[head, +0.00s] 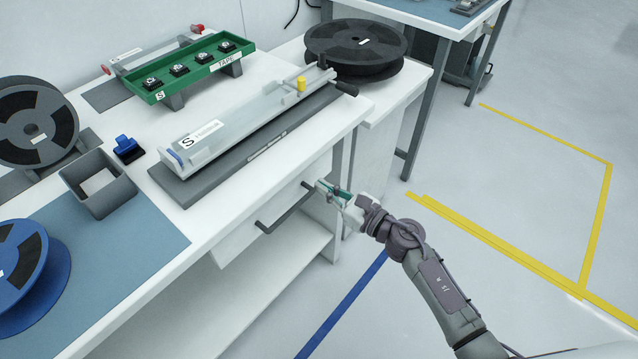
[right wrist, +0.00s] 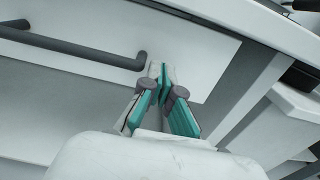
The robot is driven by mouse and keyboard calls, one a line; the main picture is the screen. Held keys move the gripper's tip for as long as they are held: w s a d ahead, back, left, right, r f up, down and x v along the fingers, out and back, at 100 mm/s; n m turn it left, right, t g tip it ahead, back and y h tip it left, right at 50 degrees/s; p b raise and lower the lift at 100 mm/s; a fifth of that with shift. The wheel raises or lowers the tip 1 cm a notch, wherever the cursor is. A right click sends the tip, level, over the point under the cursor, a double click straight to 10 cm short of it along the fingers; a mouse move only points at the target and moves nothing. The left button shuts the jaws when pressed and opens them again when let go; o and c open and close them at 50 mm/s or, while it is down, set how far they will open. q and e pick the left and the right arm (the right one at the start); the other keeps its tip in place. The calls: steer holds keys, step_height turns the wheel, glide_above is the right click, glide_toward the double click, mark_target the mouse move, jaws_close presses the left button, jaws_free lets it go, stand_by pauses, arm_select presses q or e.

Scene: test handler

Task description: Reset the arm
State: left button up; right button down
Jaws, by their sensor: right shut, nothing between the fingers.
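My right gripper (head: 327,189) is in front of the workbench, close to the right end of the dark bar handle (head: 286,209) on the white drawer front. In the right wrist view its teal-lined fingers (right wrist: 161,72) are shut with nothing between them. The handle (right wrist: 80,46) runs there to the left of the fingertips. Whether the fingers touch the handle or drawer front, I cannot tell. My right arm comes in from the lower right. My left gripper is not in view.
On the bench (head: 262,183) stand a long handler fixture (head: 240,120), a green tray (head: 205,66) with several black parts, a grey square bin (head: 98,184), a small blue item (head: 128,148) and reels. A black reel (head: 355,47) is at the back. The floor on the right is clear.

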steer(key=v, duration=1)
steer(key=s+d+f+m+g+h+p, duration=0.15)
steer(key=s+d+f+m+h, duration=0.3)
steer(key=f+m, duration=0.75)
steer(key=s+d+f+m+h+p, duration=0.25)
steer(key=d+f+m+h, duration=0.25)
steer(key=f+m, duration=0.75)
steer(key=s+f+m+g+h, duration=0.1)
steer(key=s+f+m+g, duration=0.2)
steer(key=s, duration=0.8)
steer(key=s+d+f+m+g+h+p, duration=0.1)
steer(key=s+f+m+g, duration=0.3)
steer(key=s+f+m, duration=0.4)
steer(key=s+f+m+g+h+p, duration=0.1)
steer(key=s+f+m+g, duration=0.2)
steer(key=s, duration=1.2)
step_height(320, 180, down, 3)
steer(key=m, duration=0.4)
steer(key=shift+s+d, duration=0.15)
